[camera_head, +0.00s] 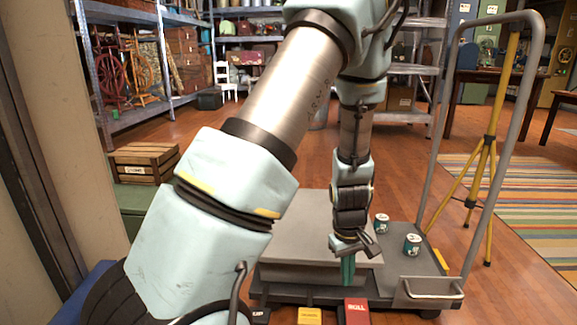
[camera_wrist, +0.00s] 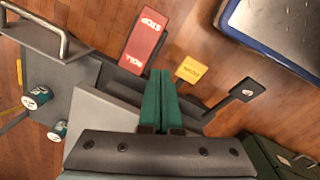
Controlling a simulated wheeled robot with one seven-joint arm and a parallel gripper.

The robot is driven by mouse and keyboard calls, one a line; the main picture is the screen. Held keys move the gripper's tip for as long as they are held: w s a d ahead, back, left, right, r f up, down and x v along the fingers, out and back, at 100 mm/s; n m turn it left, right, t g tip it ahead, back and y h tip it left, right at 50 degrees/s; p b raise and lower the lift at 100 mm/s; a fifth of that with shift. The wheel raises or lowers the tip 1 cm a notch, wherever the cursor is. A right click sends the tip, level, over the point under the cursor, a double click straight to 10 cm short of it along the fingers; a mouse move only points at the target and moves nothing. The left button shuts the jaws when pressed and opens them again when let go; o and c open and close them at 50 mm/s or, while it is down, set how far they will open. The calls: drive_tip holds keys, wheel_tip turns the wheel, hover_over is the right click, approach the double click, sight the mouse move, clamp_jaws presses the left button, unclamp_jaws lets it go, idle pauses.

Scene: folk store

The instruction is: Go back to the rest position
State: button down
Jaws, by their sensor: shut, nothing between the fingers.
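My gripper (camera_head: 348,270) hangs at the end of my arm, pointing down above the front part of a grey platform trolley (camera_head: 407,262). Its green fingers are pressed together with nothing between them. In the wrist view the closed green fingers (camera_wrist: 160,76) point toward a red pedal marked STOP and ROLL (camera_wrist: 143,40) and a yellow pedal (camera_wrist: 190,69). I cannot tell the exact gap between the fingertips and the trolley. My arm covers much of the middle of the head view.
Two small teal-and-white cans (camera_head: 381,223) (camera_head: 412,244) stand on the trolley's right side. Its tall handle (camera_head: 535,80) rises at right, near a yellow tripod (camera_head: 485,160). A wooden crate (camera_head: 143,162) is at left. Wooden floor is open behind the trolley.

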drive_tip(key=s+a+r+m+t+p, duration=0.15)
drive_tip(key=a+r+m+p, duration=0.3)
drive_tip(key=a+r, duration=1.75)
wheel_tip(320, 180, up, 38)
drive_tip(key=p, duration=3.8)
drive_tip(key=shift+y, duration=0.3)
drive_tip(key=shift+w+d, duration=0.1)
